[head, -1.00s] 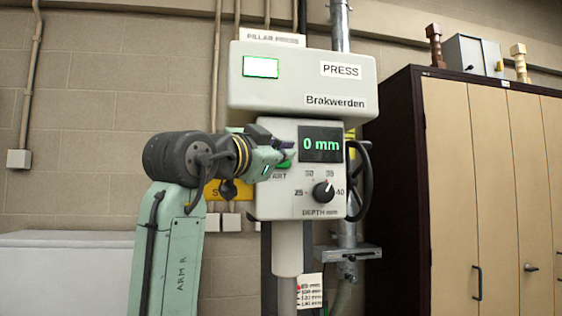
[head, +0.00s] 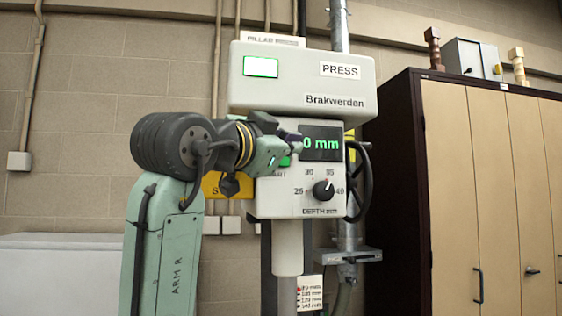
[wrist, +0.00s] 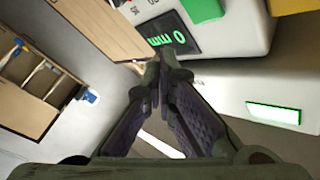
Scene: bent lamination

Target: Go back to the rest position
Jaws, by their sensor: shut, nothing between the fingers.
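My gripper (head: 296,140) is in front of the press's control panel (head: 285,203), at the left edge of the dark display (head: 320,144), and covers part of it. The display shows green digits ending in "0 mm". The green start button (head: 285,161) is partly hidden behind my gripper. In the wrist view my gripper (wrist: 162,58) has its two fingers together at the tips with nothing between them. The display (wrist: 170,36) lies just beyond the tips there. I cannot tell the exact gap between the fingertips and the panel.
The black depth knob (head: 323,190) sits below the display. A black handwheel (head: 360,182) is on the press's right side. A dark cabinet with tan doors (head: 455,190) stands at right. A pale low box (head: 65,270) is at lower left.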

